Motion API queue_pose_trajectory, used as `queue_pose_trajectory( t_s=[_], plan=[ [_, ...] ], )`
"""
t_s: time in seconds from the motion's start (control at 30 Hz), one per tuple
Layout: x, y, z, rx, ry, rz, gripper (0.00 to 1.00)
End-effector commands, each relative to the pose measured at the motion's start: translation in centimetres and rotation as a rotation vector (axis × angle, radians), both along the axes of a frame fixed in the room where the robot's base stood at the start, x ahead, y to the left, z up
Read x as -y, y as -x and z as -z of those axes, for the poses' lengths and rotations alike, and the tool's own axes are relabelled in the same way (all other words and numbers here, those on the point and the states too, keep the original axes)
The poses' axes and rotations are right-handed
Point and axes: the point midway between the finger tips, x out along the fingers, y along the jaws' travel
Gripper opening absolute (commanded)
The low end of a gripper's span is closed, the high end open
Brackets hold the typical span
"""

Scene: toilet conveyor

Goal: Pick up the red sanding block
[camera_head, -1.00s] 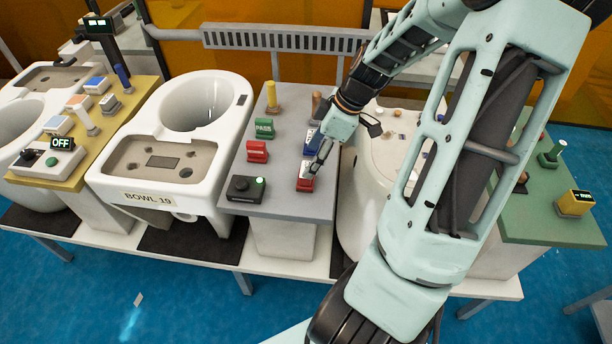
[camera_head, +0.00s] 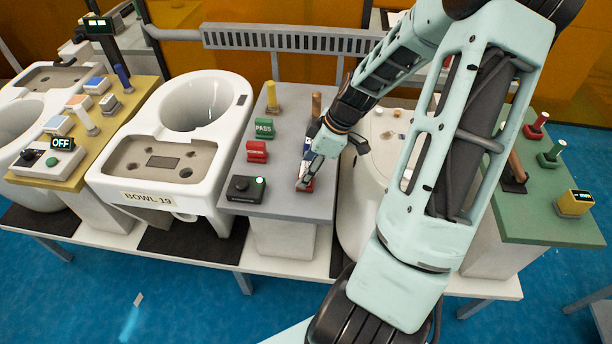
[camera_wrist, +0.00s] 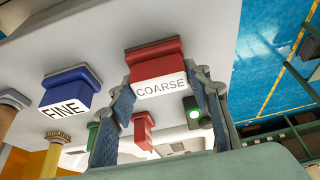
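The red sanding block (camera_wrist: 158,70), with a white band reading COARSE, sits on the grey bench top. It also shows in the head view (camera_head: 308,186), mostly covered by my gripper (camera_head: 304,179). In the wrist view my gripper (camera_wrist: 162,97) is open, with one fingertip on each side of the block. The fingertips are close to its sides; I cannot tell whether they touch. The blue block (camera_wrist: 68,91) reading FINE sits beside the red one and is partly hidden by my gripper in the head view.
A green PASS block (camera_head: 264,128), another red block (camera_head: 257,151) and a black box with a lit green button (camera_head: 245,188) stand left of my gripper. A yellow-handled tool (camera_head: 272,96) is behind. The toilet bowl labelled BOWL 19 (camera_head: 150,196) is further left.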

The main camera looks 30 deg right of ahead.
Motion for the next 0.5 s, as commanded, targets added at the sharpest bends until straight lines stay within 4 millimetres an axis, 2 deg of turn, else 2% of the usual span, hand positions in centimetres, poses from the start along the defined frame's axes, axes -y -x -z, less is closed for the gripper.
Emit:
queue_pose_trajectory(
  t_s=[0.03,0.17,0.5],
  plan=[
    [0.0,-0.01,-0.01,0.0,0.0,0.0,0.32],
    [0.0,-0.01,-0.02,0.0,0.0,0.0,0.18],
    [0.04,-0.05,-0.4,0.001,0.001,0.0,0.17]
  ],
)
